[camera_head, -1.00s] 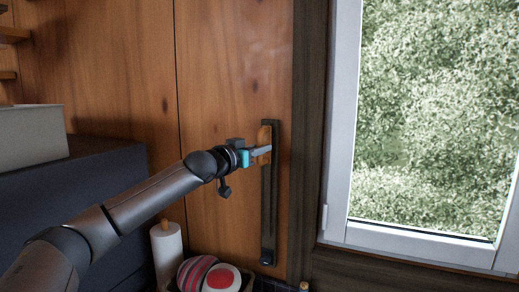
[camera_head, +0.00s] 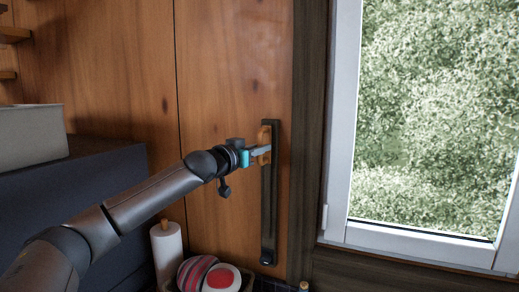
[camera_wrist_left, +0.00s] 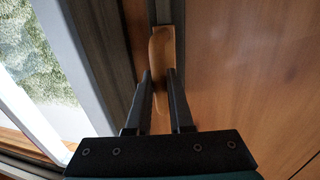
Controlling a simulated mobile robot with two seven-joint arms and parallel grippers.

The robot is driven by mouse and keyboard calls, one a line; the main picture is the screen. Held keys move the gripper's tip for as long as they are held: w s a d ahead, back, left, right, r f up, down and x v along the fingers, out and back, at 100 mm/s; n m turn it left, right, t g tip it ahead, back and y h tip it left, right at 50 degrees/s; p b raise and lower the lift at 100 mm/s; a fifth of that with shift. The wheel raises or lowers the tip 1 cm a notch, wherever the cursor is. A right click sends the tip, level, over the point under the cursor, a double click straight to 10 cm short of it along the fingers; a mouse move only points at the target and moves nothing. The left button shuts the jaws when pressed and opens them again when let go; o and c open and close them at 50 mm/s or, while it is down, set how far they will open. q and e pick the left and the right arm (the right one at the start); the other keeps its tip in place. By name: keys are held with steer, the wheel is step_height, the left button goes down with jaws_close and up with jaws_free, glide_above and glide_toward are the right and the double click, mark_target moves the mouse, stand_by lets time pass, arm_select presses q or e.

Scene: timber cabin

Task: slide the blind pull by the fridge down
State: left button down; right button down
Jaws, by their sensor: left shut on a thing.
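The blind pull (camera_head: 264,136) is a small orange-brown wooden handle near the upper end of a dark vertical track (camera_head: 269,215) on the wood wall. My left gripper (camera_head: 262,151) is at the pull, shut on it. In the left wrist view, the two dark fingers of my left gripper (camera_wrist_left: 160,80) stand on either side of the wooden pull (camera_wrist_left: 160,55). The fingers hide part of the pull. The track runs down below the pull to a dark end stop. My right gripper is not in view.
A window (camera_head: 337,150) with a pale frame stands right of the track, past a dark timber post (camera_head: 307,140). A dark blue cabinet, likely the fridge (camera_head: 70,190), with a pale box (camera_head: 30,137) on top is at left. A paper roll (camera_head: 167,255) and striped round item (camera_head: 195,272) sit below.

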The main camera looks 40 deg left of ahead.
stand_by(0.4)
arm_select(q)
step_height(320, 180, down, 25)
steer(key=b, duration=1.5)
steer(key=c, duration=1.1)
jaws_free()
steer(key=o, duration=0.3)
steer(key=shift+r, duration=0.25)
steer(key=shift+s, duration=0.1)
